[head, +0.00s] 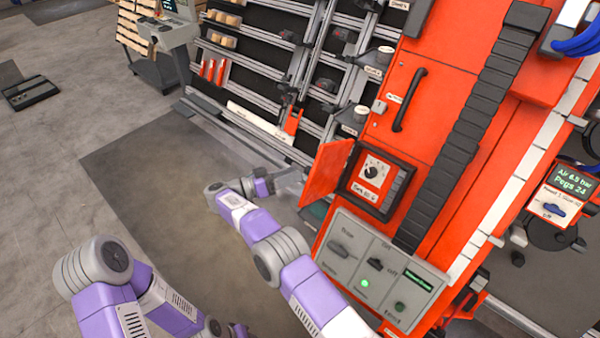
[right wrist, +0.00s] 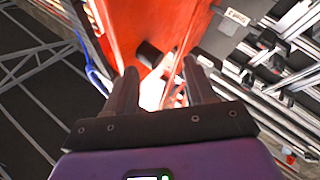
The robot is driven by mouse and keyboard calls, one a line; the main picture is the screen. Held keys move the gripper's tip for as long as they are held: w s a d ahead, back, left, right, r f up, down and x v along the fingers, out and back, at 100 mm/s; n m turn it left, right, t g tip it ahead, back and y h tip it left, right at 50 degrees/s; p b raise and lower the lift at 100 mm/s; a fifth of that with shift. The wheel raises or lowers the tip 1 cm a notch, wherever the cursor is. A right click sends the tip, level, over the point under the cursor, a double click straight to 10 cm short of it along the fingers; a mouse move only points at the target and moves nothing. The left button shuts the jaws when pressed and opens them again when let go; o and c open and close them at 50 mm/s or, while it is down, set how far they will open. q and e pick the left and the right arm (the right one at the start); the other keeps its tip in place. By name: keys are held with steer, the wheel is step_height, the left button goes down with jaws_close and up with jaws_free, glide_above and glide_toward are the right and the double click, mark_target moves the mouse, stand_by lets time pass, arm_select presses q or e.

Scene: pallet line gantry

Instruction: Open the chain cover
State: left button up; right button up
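The orange machine has a tall flat panel with a black bar handle (head: 408,100) and a small label beside it; this panel looks shut flush. A small orange door (head: 326,172) stands swung out to the left of a black-framed dial box (head: 380,180). I cannot read which one is marked as the chain cover. My right gripper (head: 287,179) is left of the small door, near its edge. In the right wrist view its fingers (right wrist: 160,75) are apart, with an orange surface (right wrist: 150,22) and a dark knob ahead. My left gripper is not in view.
A grey control box (head: 378,268) with switches and a green light is below the dial box. A black cable chain (head: 470,120) runs down the machine. A slanted rail rack (head: 270,60) stands behind; open floor (head: 150,160) lies left.

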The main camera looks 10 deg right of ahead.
steer(key=shift+s+a+f, duration=0.1)
steer(key=shift+s+a, duration=0.1)
steer(key=shift+a, duration=0.55)
steer(key=shift+s+a+r, duration=0.1)
steer(key=shift+s+a, duration=0.15)
steer(key=shift+a, duration=0.5)
steer(key=shift+s+a+f, duration=0.1)
steer(key=shift+s+a, duration=0.1)
steer(key=shift+a, duration=0.55)
